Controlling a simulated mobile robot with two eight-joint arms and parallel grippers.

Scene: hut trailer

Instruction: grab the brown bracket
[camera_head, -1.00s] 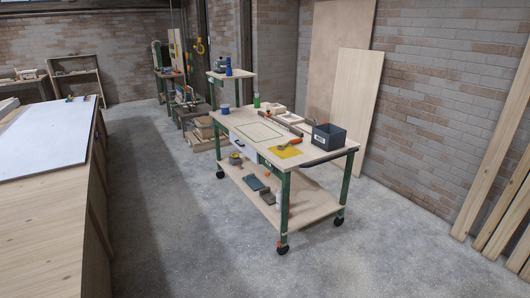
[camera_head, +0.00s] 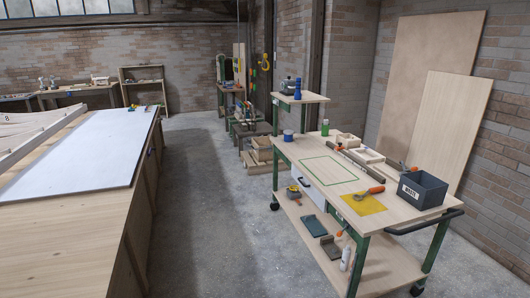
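A brown-grey angled piece that looks like the bracket (camera_head: 331,248) lies on the lower shelf (camera_head: 295,228) of the wheeled wooden cart. It rests near the front edge of that shelf, between a dark green flat item (camera_head: 313,225) and a white bottle (camera_head: 345,259). It is small and its exact shape is hard to tell. Neither of my grippers shows in the head view.
The cart top (camera_head: 312,150) carries a grey bin (camera_head: 422,189), a yellow sheet (camera_head: 364,204) and an orange-handled tool (camera_head: 369,193). A long workbench (camera_head: 60,235) stands at left. Clear concrete floor (camera_head: 205,220) lies between. Boards lean on the right wall.

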